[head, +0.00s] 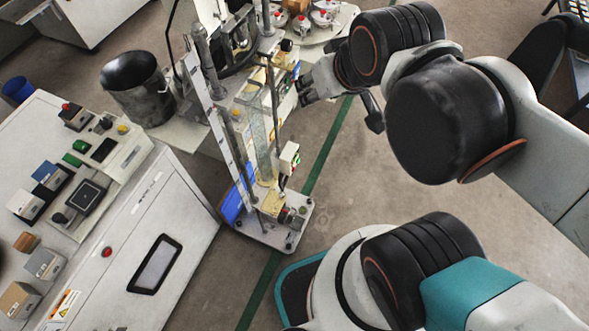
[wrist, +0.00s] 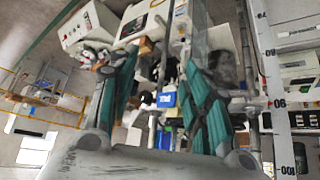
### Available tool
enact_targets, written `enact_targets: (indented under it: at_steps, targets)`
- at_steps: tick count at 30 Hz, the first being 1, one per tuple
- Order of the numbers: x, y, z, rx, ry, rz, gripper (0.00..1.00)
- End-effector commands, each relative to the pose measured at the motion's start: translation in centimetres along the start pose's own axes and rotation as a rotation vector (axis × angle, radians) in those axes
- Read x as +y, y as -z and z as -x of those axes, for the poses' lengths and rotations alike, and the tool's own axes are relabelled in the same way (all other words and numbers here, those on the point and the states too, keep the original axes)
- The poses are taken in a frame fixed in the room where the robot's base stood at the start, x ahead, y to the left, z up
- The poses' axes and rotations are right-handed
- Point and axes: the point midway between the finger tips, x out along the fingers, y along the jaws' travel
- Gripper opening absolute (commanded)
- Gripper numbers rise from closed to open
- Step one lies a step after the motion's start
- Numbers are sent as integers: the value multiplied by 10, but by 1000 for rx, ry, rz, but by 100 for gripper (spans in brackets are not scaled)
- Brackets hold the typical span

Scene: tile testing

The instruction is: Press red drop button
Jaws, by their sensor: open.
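A tall drop-test rig (head: 268,130) stands in the middle of the head view. A small white control box (head: 288,158) with small green and red spots is mounted on its lower front. I cannot tell for sure which red spot is the drop button. My gripper (head: 303,88) is beside the upper part of the rig, above and right of the control box, and partly hidden by my wrist. In the wrist view my gripper (wrist: 160,60) has its teal fingers spread apart with nothing held between them. A white box with a red spot (wrist: 90,24) shows at upper left there.
A white bench (head: 150,215) at left carries several small devices and a red button (head: 107,252) on its front. A dark metal bucket (head: 138,88) stands behind it. A round table (head: 318,28) is at the back. Bare floor lies right of the rig.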

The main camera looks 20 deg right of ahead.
Motion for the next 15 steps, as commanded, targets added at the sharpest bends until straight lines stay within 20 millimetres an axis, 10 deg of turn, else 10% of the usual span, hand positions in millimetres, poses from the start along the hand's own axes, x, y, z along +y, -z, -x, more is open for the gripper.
enact_targets:
  at_steps: [4, 10, 15]
  targets:
    - [0, 0, 0, 0, 0, 0, 44]
    - [0, 0, 0, 0, 0, 0, 1]
    - [0, 0, 0, 0, 0, 0, 0]
